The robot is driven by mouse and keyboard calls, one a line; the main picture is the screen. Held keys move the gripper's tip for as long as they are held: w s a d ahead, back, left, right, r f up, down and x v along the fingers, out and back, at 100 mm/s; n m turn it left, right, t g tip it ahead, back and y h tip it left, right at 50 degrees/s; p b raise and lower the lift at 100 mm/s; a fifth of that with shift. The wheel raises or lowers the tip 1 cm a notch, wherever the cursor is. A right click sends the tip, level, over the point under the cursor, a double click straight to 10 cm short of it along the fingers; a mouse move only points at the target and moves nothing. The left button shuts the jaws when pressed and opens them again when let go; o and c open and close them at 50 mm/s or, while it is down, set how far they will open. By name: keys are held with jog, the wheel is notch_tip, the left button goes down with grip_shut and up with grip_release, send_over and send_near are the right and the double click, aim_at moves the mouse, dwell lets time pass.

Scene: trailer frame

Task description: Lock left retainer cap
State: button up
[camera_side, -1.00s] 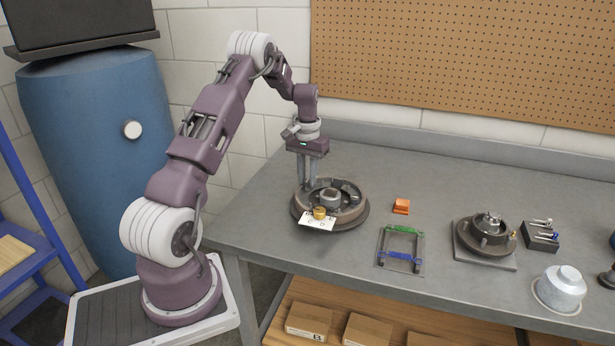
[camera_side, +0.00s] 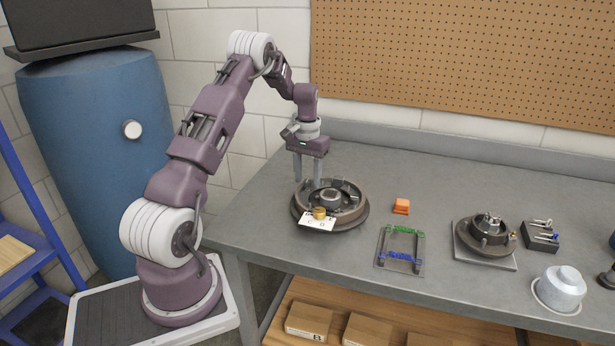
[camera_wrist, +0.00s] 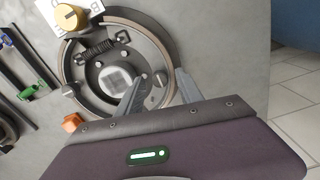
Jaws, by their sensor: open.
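The round drum brake assembly (camera_side: 358,216) sits on the bench, and in the wrist view it shows from above (camera_wrist: 66,62). Inside it, two slotted round caps show in the wrist view: one at the upper right (camera_wrist: 122,37) and one at the lower left (camera_wrist: 70,91). I cannot tell for sure which is the left retainer cap. My gripper (camera_side: 308,184) is open and points down over the drum's back left side. In the wrist view its fingertips (camera_wrist: 156,78) are spread and apart from both caps. A small pin-like detail shows between them, too small to name.
A yellow dial (camera_side: 319,213) on a white plate is at the drum's front edge. To the right are an orange block (camera_side: 401,206), a frame with green and blue parts (camera_side: 379,248), a smaller hub on a plate (camera_side: 487,240) and a silver cup (camera_side: 562,287).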

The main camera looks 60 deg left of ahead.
aim_at(308, 180)
notch_tip(308, 180, up, 7)
jog(key=shift+r, duration=0.1)
jog(key=s+d+r+m+t, duration=0.1)
jog(key=s+d+r+m, duration=0.15)
jog(key=d+r, duration=0.7)
jog(key=s+d+r+m+t, duration=0.1)
jog(key=s+d+r+t, duration=0.15)
jog(key=d+r, duration=0.75)
jog(key=s+d+f+m+t, duration=0.1)
jog(key=s+d+f+m, duration=0.1)
jog(key=s+d, duration=0.6)
jog(key=s+d+f+m+t, duration=0.1)
jog(key=s+d+f, duration=0.1)
jog(key=s+d, duration=0.6)
jog(key=shift+s+f+m, duration=0.3)
jog(key=shift+s+m, duration=0.05)
jog(key=shift+s, duration=0.75)
